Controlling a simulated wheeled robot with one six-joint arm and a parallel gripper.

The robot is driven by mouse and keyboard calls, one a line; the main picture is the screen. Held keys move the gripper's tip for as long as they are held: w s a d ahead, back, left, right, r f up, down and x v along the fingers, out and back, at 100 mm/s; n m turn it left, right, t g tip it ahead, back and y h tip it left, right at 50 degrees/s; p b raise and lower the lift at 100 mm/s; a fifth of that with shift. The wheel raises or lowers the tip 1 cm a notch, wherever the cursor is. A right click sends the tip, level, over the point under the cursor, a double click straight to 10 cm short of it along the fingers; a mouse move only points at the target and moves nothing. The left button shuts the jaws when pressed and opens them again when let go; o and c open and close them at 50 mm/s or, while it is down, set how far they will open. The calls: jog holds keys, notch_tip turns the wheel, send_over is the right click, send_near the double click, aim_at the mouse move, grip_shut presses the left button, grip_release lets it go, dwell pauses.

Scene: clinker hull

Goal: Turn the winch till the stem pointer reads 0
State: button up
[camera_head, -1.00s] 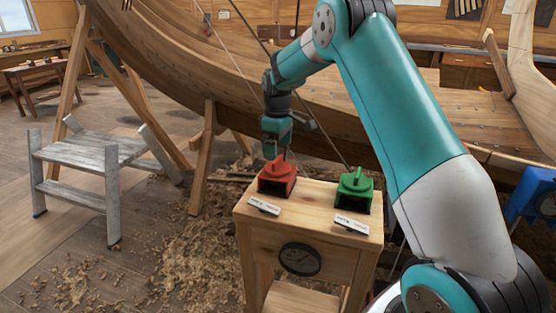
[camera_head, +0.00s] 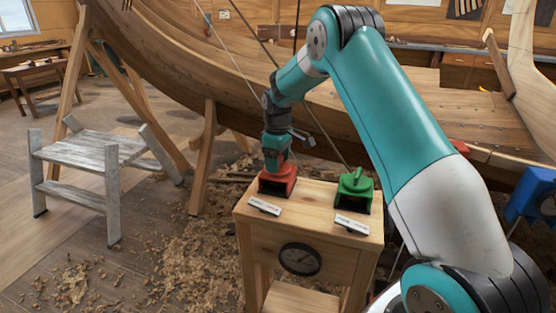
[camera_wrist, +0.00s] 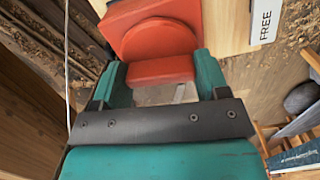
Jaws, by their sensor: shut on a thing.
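A red winch (camera_head: 278,185) stands on the left of a wooden stand, and a green winch (camera_head: 354,187) stands on its right. My gripper (camera_head: 277,167) is down on top of the red winch and hides its upper part. In the wrist view my gripper (camera_wrist: 160,75) has its teal fingers on either side of a red block (camera_wrist: 160,69), shut on it. A round red part (camera_wrist: 158,40) lies just beyond that block. A dark round dial (camera_head: 300,259) is on the stand's front; its reading is too small to tell.
The wooden stand (camera_head: 320,205) carries a small white label in front of each winch; the one in the wrist view (camera_wrist: 266,20) reads "FREE". The boat hull (camera_head: 230,75) rises behind. A grey step bench (camera_head: 88,152) stands at left, with wood shavings on the floor.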

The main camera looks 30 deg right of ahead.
jog(key=shift+r+m, duration=0.1)
jog(key=shift+m, duration=0.2)
jog(key=m+p, duration=0.2)
jog(key=m, duration=0.1)
jog(key=m+p, duration=0.1)
jog(key=m, duration=0.4)
jog(key=shift+w+m+p, duration=0.1)
jog(key=shift+m+p, duration=0.2)
dwell(0.3)
jog(key=o, duration=0.9)
jog(key=shift+o, duration=0.2)
notch_tip(320, 180, up, 17)
jog(key=shift+r+b, duration=0.2)
jog(key=shift+b, duration=0.15)
